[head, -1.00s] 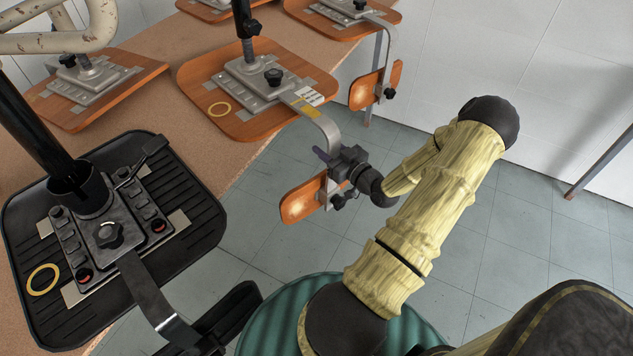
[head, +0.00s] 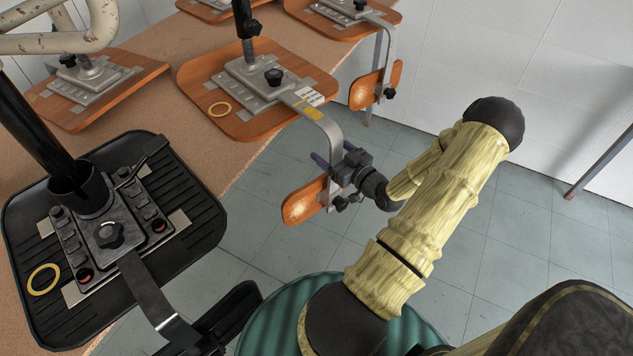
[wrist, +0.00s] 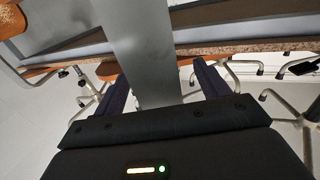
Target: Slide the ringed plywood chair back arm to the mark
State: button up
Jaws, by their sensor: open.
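The ringed plywood chair seat (head: 205,78) lies upside down on the bench, with a yellow ring (head: 219,109) on it. Its grey metal back arm (head: 329,127) runs out from the seat plate over the bench edge and bends down to an orange backrest pad (head: 305,201). A yellow band (head: 308,112) and a white scale (head: 309,96) show on the arm near the plate. My gripper (head: 335,154) is open around the hanging part of the back arm. In the wrist view the metal bar (wrist: 148,55) passes between my two dark fingers, with gaps visible.
A black seat (head: 190,195) with another yellow ring (head: 43,279) lies at the near left. Other plywood seats (head: 120,75) stand on the bench (head: 235,178). Another hanging backrest (head: 375,87) is beyond my gripper.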

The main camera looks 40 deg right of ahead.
jog(key=shift+s+d, duration=0.1)
jog(key=shift+s, duration=2.5)
